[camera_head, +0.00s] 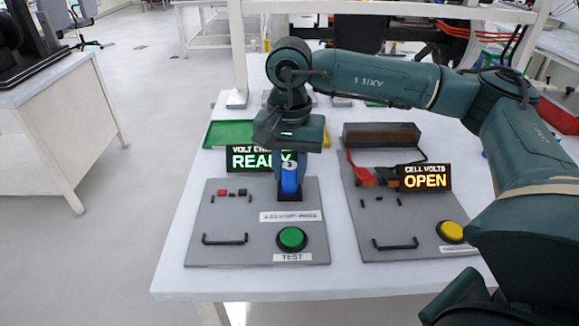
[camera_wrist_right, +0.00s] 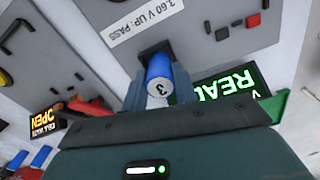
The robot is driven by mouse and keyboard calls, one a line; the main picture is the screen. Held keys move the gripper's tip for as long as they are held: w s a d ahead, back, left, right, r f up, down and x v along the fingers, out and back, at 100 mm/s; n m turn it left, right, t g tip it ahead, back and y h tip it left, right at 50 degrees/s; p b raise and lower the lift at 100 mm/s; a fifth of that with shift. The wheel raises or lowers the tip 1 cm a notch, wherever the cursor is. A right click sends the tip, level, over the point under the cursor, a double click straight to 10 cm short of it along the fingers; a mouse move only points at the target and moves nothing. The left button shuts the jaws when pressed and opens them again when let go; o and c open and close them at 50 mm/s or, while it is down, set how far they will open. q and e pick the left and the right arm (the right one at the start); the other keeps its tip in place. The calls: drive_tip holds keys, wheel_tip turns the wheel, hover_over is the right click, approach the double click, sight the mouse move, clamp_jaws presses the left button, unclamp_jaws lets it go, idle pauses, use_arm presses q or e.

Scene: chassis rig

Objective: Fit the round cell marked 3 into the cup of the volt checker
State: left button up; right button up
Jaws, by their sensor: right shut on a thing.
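The round cell (camera_head: 289,178) is blue with a pale end, and a 3 shows on that end in the right wrist view (camera_wrist_right: 160,82). My right gripper (camera_head: 288,165) is shut on it and reaches down from above; its fingers flank the cell (camera_wrist_right: 155,88). The cell stands roughly upright at the black cup (camera_head: 290,196) of the volt checker (camera_head: 215,240), its lower end at or inside the cup; how deep it sits I cannot tell. The cup also shows in the wrist view (camera_wrist_right: 152,50). The checker's display (camera_head: 250,160) reads READY, partly hidden by my gripper. My left gripper is not in view.
The checker has a green TEST button (camera_head: 292,238) and a black handle (camera_head: 225,239). To its right stands another panel (camera_head: 405,235) with an OPEN display (camera_head: 424,178) and a yellow button (camera_head: 452,231). A green tray (camera_head: 225,133) lies behind. The table's front strip (camera_head: 320,282) is clear.

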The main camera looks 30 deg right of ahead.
sight(289, 166)
drive_tip(key=shift+f, duration=0.15)
drive_tip(key=o, duration=1.1)
drive_tip(key=shift+c, duration=0.2)
drive_tip(key=shift+r, duration=0.35)
use_arm(q)
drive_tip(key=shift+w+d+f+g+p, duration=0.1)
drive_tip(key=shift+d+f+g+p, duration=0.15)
drive_tip(key=shift+p, duration=0.2)
use_arm(e)
wheel_tip(289, 166, up, 12)
drive_tip(key=shift+f, duration=0.15)
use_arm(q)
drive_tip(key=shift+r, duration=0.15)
